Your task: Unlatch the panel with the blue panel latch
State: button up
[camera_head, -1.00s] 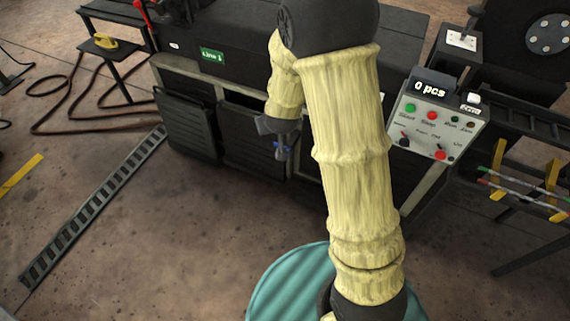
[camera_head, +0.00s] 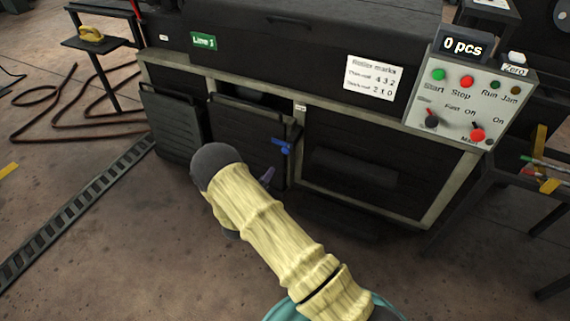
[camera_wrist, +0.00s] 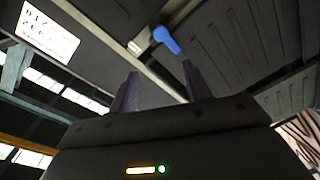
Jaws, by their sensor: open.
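The blue panel latch (camera_head: 281,146) sits on the front of the dark machine, at the right edge of a dark slatted panel (camera_head: 240,133). In the wrist view the latch (camera_wrist: 166,40) shows beyond my fingertips, its blue handle lying at a slant from a pale mount. My gripper (camera_wrist: 160,88) is open, with its two purple-grey fingers apart and nothing between them. The fingers are apart from the latch in that picture. In the head view my arm hides most of the gripper; one fingertip shows just below and left of the latch.
Another dark panel (camera_head: 173,122) is to the left, and a framed dark bay (camera_head: 365,170) is to the right. A control box (camera_head: 467,95) reading "0 pcs" stands at the upper right. A ladder-like rail (camera_head: 75,210) lies on the floor at left. The front floor is mostly clear.

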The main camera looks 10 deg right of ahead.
aim_at(284, 152)
jog(key=shift+s+f+h, duration=0.15)
jog(key=shift+s+f, duration=0.05)
jog(key=shift+f, duration=0.35)
jog(key=shift+s+f+h, duration=0.15)
jog(key=shift+s+f, duration=0.05)
jog(key=shift+f, duration=0.3)
jog(key=b+x, duration=0.6)
jog(key=x, duration=1)
jog(key=shift+w+r+b, duration=0.15)
jog(key=shift+w+b, duration=0.05)
jog(key=shift+b, duration=0.15)
jog(key=shift+w+d+r, duration=0.1)
jog(key=shift+w+d, duration=0.15)
jog(key=shift+w, duration=0.2)
